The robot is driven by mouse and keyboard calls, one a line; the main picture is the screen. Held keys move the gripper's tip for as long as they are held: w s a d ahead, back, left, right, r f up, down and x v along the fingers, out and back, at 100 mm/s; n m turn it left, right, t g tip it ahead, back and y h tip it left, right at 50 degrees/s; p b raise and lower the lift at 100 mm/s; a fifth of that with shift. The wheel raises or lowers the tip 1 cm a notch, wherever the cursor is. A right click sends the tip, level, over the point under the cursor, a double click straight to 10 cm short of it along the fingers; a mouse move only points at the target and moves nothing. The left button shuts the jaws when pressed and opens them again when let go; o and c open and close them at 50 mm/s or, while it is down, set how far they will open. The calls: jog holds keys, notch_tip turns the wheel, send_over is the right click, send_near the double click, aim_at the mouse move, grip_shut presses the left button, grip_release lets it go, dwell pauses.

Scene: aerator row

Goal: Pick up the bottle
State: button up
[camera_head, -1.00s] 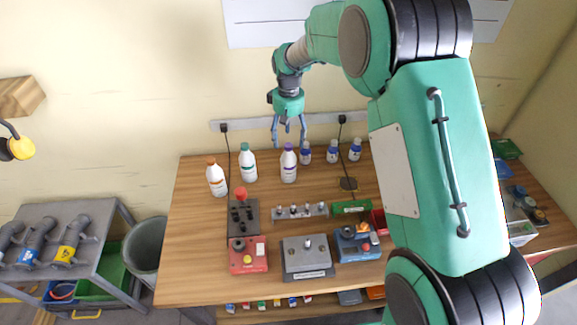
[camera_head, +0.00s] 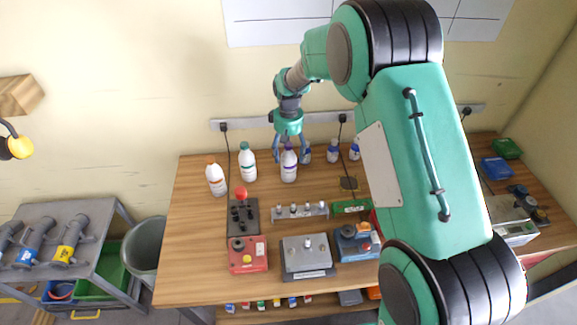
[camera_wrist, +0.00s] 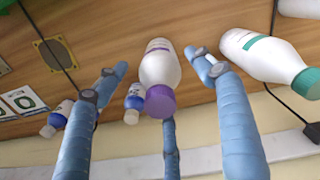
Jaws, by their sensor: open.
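A white bottle with a purple cap (camera_head: 289,168) stands upright near the back of the wooden table. In the wrist view this bottle (camera_wrist: 160,68) lies between my spread blue fingers, its cap toward the camera. My gripper (camera_head: 290,152) is open around the top of this bottle; no firm contact shows. A white bottle with a teal cap (camera_head: 247,165) stands to its left and also shows in the wrist view (camera_wrist: 262,55). A white bottle with an orange cap (camera_head: 216,179) stands farther left.
A power strip (camera_head: 262,123) with hanging cables runs along the wall behind. Control boxes (camera_head: 307,256) and a small rack (camera_head: 300,211) occupy the front of the table (camera_head: 190,270). A grey bin (camera_head: 148,245) stands left.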

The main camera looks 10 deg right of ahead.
aim_at(289, 144)
jog(key=shift+f, duration=0.2)
jog(key=shift+f+b, duration=0.3)
jog(key=shift+f, duration=2.25)
jog(key=shift+c, duration=0.5)
jog(key=c, duration=1.6)
jog(key=shift+r, duration=0.1)
jog(key=shift+r+p, duration=0.5)
jog(key=shift+r, duration=4.45)
